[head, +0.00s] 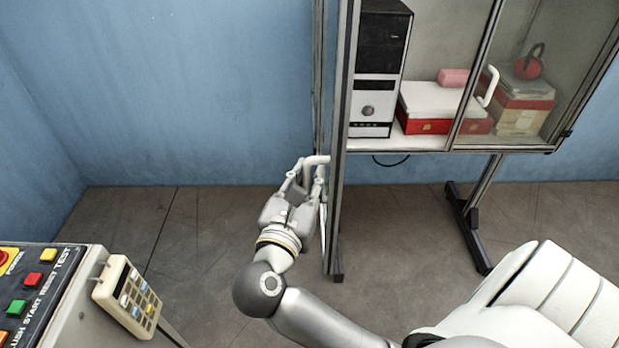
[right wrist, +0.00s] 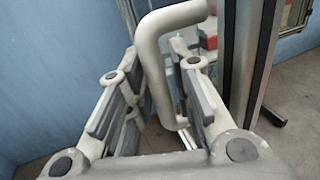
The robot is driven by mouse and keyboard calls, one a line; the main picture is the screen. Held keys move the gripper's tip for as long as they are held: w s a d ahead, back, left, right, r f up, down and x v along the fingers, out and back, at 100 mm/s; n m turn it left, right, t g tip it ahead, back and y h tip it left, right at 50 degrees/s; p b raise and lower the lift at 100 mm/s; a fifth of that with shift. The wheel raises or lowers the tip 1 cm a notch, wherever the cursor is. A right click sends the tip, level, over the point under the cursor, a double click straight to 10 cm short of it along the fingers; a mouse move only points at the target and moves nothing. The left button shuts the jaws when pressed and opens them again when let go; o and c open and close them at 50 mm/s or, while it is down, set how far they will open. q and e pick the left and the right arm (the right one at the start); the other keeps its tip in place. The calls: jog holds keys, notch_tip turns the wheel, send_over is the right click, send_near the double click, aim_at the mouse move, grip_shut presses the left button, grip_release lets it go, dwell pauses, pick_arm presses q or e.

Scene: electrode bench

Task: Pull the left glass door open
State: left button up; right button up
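The left glass door (head: 340,205) stands swung out from the cabinet and shows nearly edge-on in the head view. Its white bar handle (head: 316,160) is on the side facing left. My right gripper (head: 306,174) is at this handle. In the right wrist view the handle (right wrist: 152,60) passes between the two fingers of the right gripper (right wrist: 155,95), nearer the right finger. The fingers are apart, with a gap on the left finger's side. My left gripper is not in view.
The cabinet's open left part holds a computer tower (head: 378,75) and a red and white box (head: 430,105). The right glass door (head: 510,75) is shut. A control panel (head: 40,285) with a keypad (head: 127,295) is at lower left. The floor left of the door is clear.

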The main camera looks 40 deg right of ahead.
jog(key=shift+s, duration=0.1)
jog(key=shift+s+a+f, duration=0.1)
jog(key=shift+s+a, duration=0.2)
jog(key=shift+a, duration=0.15)
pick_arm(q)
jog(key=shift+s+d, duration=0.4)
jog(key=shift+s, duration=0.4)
pick_arm(e)
jog(key=v, duration=1.1)
jog(key=shift+d, duration=0.1)
